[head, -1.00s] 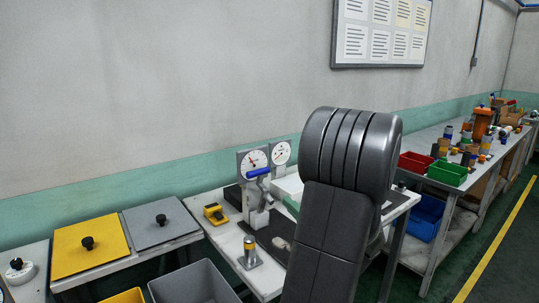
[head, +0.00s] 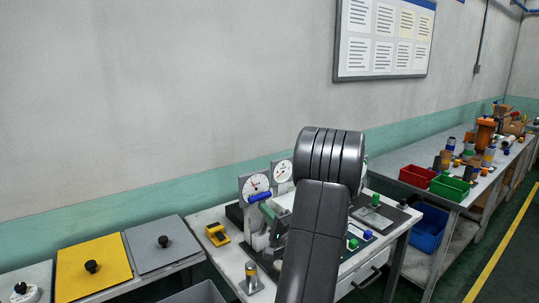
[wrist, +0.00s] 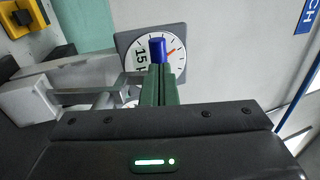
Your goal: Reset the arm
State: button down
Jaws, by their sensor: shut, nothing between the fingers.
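My gripper shows in the wrist view as two green fingers (wrist: 162,80), close together and empty. A blue handle (wrist: 157,50) appears just beyond the fingertips; I cannot tell whether they touch. In the head view my bent dark arm hides most of the gripper. The blue handle (head: 259,196) there belongs to the winder, in front of a white dial gauge (head: 254,184). The gauge also shows in the wrist view (wrist: 176,45). A second gauge (head: 283,171) stands to its right.
The winder's bench (head: 205,219) holds a yellow block (head: 217,234) and a yellow-topped post (head: 251,275). Red (head: 417,176) and green (head: 449,187) bins are at right. The wall is close behind.

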jog(key=w+f+b+v, duration=0.15)
jog(key=b+v, duration=0.35)
jog(key=v, duration=1.1)
jog(key=shift+w+a+r+m+g+y+p, duration=0.1)
jog(key=shift+w+a+r+m+g+p, duration=0.15)
jog(key=shift+a+m+g+p, duration=0.4)
jog(key=shift+w+a+r+m+g+y+p, duration=0.1)
jog(key=shift+w+a+r+m+g+p, duration=0.15)
jog(key=shift+a+m+g, duration=0.4)
jog(key=shift+w+a+r+m+g+y+p, duration=0.1)
jog(key=shift+w+a+r+m+g+p, duration=0.25)
jog(key=shift+m, duration=0.55)
jog(key=shift+s, duration=0.15)
jog(key=shift+a+f, duration=0.1)
jog(key=shift+a, duration=0.05)
